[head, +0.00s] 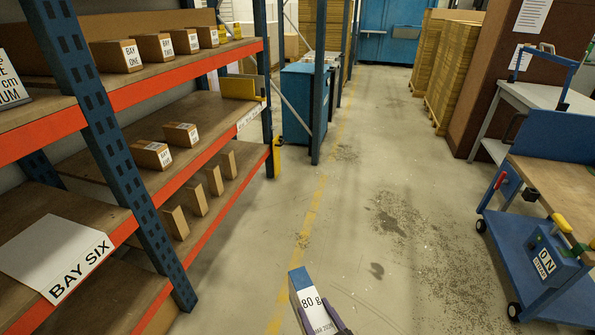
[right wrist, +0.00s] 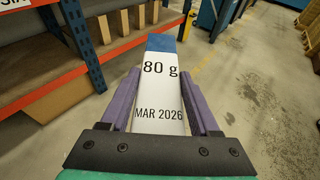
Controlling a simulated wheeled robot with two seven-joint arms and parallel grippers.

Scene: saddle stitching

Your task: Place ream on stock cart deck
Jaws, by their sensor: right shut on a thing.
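The ream is a narrow white block with a blue end, printed "80 g" and "MAR 2026" (head: 308,297); it also shows in the right wrist view (right wrist: 162,88). My right gripper (head: 322,320) is shut on it, with purple fingers along both sides, as the right wrist view also shows (right wrist: 163,95). The ream is held in the air over the aisle floor. My left gripper is not in view.
A shelf rack with orange edges (head: 190,75) stands along the left, with small labelled boxes and a "BAY SIX" sign (head: 60,255). A blue cabinet (head: 305,105) and stacked pallets (head: 450,65) stand farther back. The aisle floor (head: 380,200) is clear, with dark stains.

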